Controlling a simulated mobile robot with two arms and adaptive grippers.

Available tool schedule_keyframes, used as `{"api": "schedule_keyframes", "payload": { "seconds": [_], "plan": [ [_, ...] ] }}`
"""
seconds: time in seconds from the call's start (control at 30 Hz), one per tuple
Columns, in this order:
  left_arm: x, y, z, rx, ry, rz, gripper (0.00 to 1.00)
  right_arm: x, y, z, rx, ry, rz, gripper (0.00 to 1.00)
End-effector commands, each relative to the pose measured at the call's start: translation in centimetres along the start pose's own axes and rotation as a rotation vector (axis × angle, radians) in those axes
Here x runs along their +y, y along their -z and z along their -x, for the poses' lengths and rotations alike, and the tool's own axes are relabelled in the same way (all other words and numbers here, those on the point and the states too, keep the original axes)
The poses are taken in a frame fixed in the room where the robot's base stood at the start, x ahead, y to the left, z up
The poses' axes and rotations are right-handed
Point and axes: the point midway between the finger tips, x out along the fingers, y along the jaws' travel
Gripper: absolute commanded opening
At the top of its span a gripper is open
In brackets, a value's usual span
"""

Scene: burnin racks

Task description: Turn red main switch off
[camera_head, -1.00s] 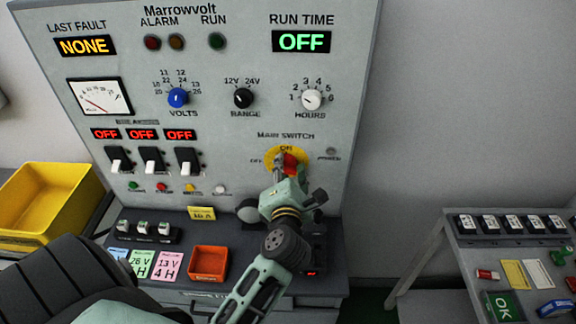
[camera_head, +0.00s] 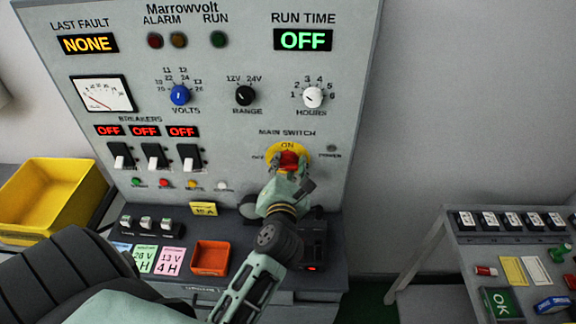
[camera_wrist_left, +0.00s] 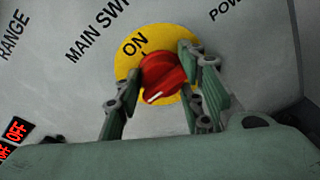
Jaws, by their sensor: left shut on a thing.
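The red main switch knob (camera_head: 289,161) sits on a round yellow plate (camera_head: 287,147) on the upright grey panel, with ON printed above it and OFF at its left in the head view. My left gripper (camera_head: 288,164) is at the knob, shut on it. In the left wrist view, its green fingers (camera_wrist_left: 161,66) stand on either side of the red knob (camera_wrist_left: 164,77). The knob's white mark points to the lower left there, away from the word ON. The OFF word is hidden in that view. My right gripper is not in view.
Three breaker switches (camera_head: 155,157) and several dials are left of the main switch. An orange tray (camera_head: 210,258) stands on the ledge below. A yellow bin (camera_head: 50,200) is at the left and a side table (camera_head: 470,262) at the right. The wall between panel and table is clear.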

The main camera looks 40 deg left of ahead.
Motion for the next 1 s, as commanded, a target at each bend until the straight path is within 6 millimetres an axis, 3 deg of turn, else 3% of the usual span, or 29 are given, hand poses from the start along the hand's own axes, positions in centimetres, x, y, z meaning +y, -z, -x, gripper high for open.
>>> {"api": "schedule_keyframes", "payload": {
  "seconds": [0.17, 0.2, 0.33, 0.83, 1.0],
  "plan": [
    [0.6, 0.0, -0.1, 0.001, -0.012, -0.002, 0.10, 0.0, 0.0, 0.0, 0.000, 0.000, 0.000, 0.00],
    [0.6, 0.0, -0.1, 0.001, -0.012, -0.003, 0.37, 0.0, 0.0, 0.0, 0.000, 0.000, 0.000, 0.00],
    [0.5, 0.1, -0.1, 0.003, -0.010, -0.004, 0.49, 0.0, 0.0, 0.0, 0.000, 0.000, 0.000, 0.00],
    [0.1, 0.2, 0.1, 0.004, -0.002, -0.003, 0.50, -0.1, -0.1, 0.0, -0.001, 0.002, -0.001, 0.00],
    [0.0, 0.2, 2.0, 0.005, 0.000, -0.004, 0.50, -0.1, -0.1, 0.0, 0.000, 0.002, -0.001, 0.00]
  ]
}}
